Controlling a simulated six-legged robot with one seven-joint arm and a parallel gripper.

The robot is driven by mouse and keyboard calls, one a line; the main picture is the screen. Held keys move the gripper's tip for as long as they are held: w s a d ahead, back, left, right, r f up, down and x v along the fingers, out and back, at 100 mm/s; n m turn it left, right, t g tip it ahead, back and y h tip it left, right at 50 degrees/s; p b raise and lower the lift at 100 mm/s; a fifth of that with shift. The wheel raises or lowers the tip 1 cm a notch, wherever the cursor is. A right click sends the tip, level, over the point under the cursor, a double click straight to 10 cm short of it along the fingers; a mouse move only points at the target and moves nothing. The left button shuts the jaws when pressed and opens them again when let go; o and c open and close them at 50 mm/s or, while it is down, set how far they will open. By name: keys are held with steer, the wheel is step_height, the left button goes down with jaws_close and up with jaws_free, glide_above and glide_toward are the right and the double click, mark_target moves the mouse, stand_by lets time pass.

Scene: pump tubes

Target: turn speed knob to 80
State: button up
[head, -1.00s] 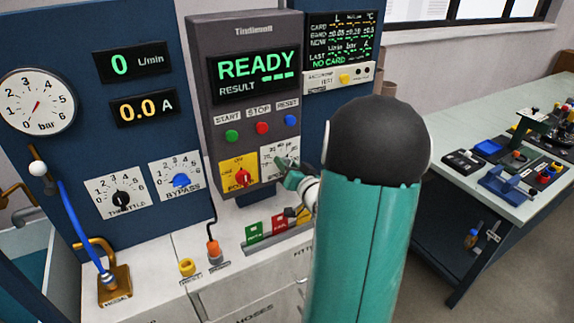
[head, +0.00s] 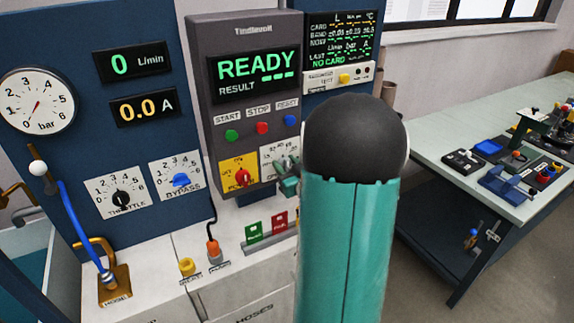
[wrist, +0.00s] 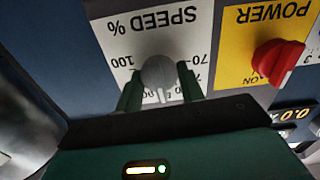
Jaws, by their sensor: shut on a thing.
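The grey speed knob (wrist: 158,70) shows upside down in the wrist view on its white "SPEED %" plate (wrist: 180,32). My gripper (wrist: 160,84) has its two green fingers on either side of the knob and is shut on it. A pale pointer mark runs down from the knob in the picture, between the printed 100 at left and 70 at right. The number at its tip is hidden by my gripper.
A red power knob (wrist: 277,62) on a yellow plate sits beside the speed plate. The display (head: 254,70) reads READY. Start, stop and reset buttons (head: 262,128) are above the knobs. Green and red cards (head: 254,232) stand below. A workbench (head: 440,185) is at right.

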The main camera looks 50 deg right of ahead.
steer(key=n, duration=0.5)
steer(key=shift+w+a, duration=0.1)
stand_by(0.4)
steer(key=o, duration=1)
steer(key=shift+w+f, duration=0.1)
steer(key=shift+s, duration=0.25)
